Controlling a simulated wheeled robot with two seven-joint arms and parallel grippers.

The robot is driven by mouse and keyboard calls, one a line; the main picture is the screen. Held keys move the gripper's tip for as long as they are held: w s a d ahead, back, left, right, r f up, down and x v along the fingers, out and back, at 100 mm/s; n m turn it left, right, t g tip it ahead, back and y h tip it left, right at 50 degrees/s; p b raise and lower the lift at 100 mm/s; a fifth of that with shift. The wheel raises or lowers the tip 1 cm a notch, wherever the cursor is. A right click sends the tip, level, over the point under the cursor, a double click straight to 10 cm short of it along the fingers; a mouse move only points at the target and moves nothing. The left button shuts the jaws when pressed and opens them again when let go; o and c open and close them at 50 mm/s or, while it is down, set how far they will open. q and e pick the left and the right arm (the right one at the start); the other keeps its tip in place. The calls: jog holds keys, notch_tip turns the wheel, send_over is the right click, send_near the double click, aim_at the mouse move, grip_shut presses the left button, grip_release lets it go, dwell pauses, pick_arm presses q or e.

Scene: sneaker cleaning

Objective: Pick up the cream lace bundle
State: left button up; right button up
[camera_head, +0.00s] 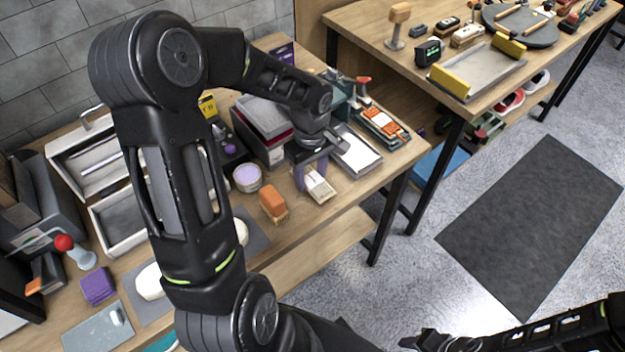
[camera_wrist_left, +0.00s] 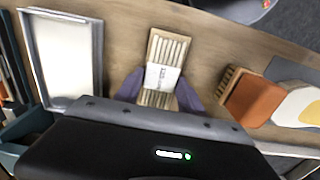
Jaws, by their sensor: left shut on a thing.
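The cream lace bundle (camera_head: 321,188), flat strands in a white paper band, is at the workbench's front edge. It also shows in the left wrist view (camera_wrist_left: 166,52), with purple fingers at its two sides. My left gripper (camera_head: 311,180) points down over it and is shut on the bundle. The bundle's rear end is hidden under the gripper body in the wrist view. Whether it touches the bench is hard to tell. My right gripper (camera_head: 428,342) is at the bottom edge, far from the bundle, and its jaw opening is unclear.
An orange-backed brush (camera_head: 272,202) lies left of the bundle, and a round lilac-lidded jar (camera_head: 247,178) stands behind the brush. A white-lined tray (camera_head: 357,152) lies to the right. The bench edge is close in front.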

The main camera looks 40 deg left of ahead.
aim_at(312, 177)
pick_arm(q)
notch_tip(312, 177, up, 10)
jog(key=b, duration=0.1)
pick_arm(e)
jog(key=shift+w+f, duration=0.1)
jog(key=shift+f, duration=0.5)
dwell(0.4)
